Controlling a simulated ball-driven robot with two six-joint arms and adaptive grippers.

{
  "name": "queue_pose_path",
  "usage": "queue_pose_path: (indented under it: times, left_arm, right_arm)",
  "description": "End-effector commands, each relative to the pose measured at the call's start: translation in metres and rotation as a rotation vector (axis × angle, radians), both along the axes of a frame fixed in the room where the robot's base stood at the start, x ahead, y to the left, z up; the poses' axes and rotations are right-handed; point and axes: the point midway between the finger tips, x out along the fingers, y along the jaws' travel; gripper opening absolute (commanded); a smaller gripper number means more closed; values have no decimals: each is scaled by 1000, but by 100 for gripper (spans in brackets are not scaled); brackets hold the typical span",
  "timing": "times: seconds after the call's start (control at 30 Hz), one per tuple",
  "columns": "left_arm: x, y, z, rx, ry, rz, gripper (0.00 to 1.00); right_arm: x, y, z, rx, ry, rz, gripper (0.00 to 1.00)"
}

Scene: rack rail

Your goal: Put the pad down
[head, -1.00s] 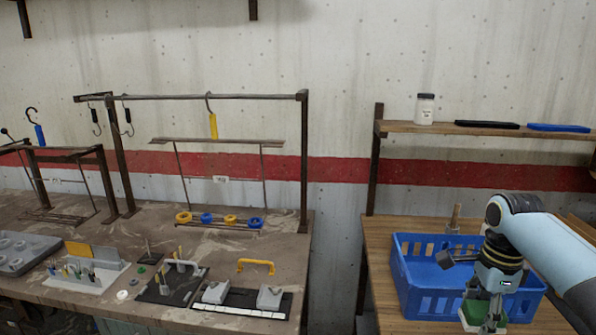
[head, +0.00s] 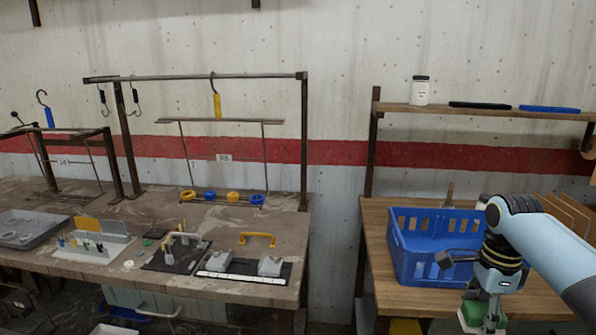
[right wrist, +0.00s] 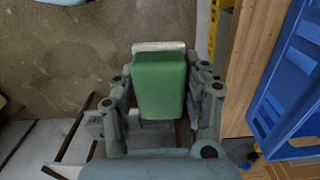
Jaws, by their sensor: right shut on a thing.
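The pad is a green block with a pale layer at one end; it shows in the right wrist view (right wrist: 160,85) and low in the head view (head: 474,314). My right gripper (head: 484,318) is shut on the pad, one finger on each side of it. In the right wrist view my right gripper (right wrist: 165,100) has the pad between its fingers. In the head view the pad is in front of the blue crate, near the right table's front. I cannot tell its height over the surface. My left gripper is not in view.
A blue crate (head: 405,262) stands on the right wooden table (head: 385,290). A shelf (head: 430,109) above holds a white jar (head: 420,91) and two flat bars, black and blue. A gap separates this table from the left workbench (head: 130,215), which carries fixtures and a yellow handle (head: 258,239).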

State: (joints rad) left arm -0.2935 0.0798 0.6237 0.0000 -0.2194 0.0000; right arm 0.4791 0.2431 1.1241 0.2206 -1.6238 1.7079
Motion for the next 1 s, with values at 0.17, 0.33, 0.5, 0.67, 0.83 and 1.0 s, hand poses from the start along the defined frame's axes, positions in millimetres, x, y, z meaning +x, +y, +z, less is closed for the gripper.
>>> queue_pose_path:
  times: [0.17, 0.33, 0.5, 0.67, 0.83, 1.0]
  left_arm:
    - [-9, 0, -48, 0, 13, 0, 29]
    - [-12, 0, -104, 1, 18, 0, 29]
    - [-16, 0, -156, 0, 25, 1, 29]
    - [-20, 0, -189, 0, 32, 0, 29]
    - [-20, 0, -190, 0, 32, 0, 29]
    - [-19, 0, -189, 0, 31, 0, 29]
  right_arm:
    - [-1, 1, -55, 4, 11, -3, 0]
    - [-2, 2, -126, 7, 24, -7, 0]
    - [-5, 2, -198, 7, 33, -8, 0]
    - [-9, 1, -251, 4, 39, -7, 0]
    - [-10, -3, -268, -5, 23, -2, 0]
    - [-7, -3, -266, -6, 12, 2, 0]
